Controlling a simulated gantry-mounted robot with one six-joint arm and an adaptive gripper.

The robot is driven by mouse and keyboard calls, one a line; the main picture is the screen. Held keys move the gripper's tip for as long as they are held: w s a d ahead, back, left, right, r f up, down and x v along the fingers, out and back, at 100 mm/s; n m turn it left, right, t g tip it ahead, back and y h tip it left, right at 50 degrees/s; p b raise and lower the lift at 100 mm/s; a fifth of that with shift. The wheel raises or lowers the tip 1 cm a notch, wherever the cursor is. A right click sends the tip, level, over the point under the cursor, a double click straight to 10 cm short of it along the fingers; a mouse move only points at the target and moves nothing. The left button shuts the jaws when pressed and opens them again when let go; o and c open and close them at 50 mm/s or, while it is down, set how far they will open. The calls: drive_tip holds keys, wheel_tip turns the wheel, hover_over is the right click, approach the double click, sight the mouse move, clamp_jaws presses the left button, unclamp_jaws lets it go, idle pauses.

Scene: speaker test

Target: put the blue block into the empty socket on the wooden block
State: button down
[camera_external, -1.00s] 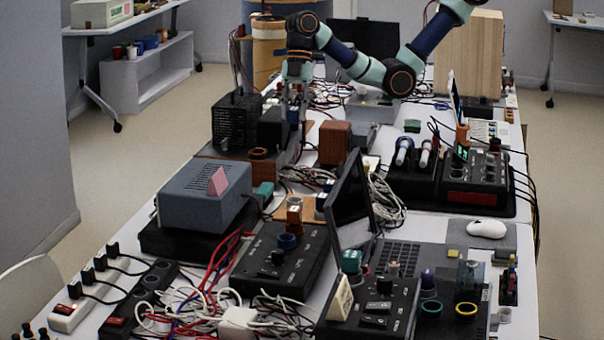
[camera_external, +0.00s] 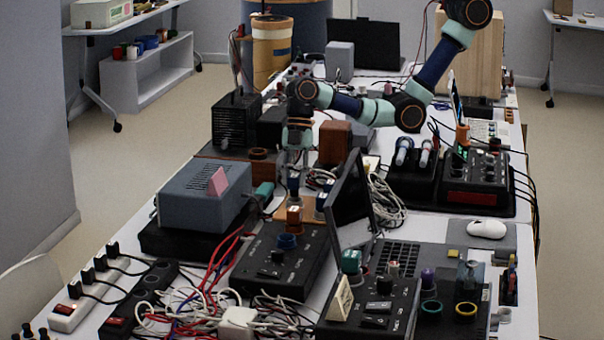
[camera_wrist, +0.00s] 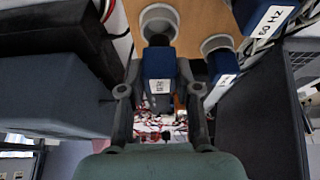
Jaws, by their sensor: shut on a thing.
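My gripper (camera_wrist: 159,78) is shut on a blue block (camera_wrist: 157,62) with a white label, seen between the fingers in the wrist view. In the external view my gripper (camera_external: 293,166) points down with the blue block (camera_external: 293,185) below it, over the wooden block's area. The wooden block (camera_wrist: 195,14) shows at the top of the wrist view. A grey-rimmed round socket (camera_wrist: 158,10) with a dark inside lies just beyond the held block, which partly covers it. A second grey socket (camera_wrist: 216,42) has another labelled blue block (camera_wrist: 224,64) at it. The gap between held block and socket is unclear.
A blue block labelled 60 Hz (camera_wrist: 266,16) is at the wrist view's upper right. A grey-blue box (camera_external: 202,195) stands left of my gripper, and a tilted dark screen (camera_external: 350,205) stands close on the right. A black control panel (camera_external: 280,262) and loose cables lie in front.

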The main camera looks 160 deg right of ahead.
wheel_tip(320, 180, down, 2)
drive_tip(key=shift+f, duration=0.1)
drive_tip(key=shift+f, duration=0.1)
drive_tip(key=shift+f, duration=0.25)
drive_tip(key=c, duration=0.8)
unclamp_jaws()
drive_tip(key=p+v, duration=0.3)
drive_tip(key=v, duration=0.9)
drive_tip(key=shift+r, duration=0.45)
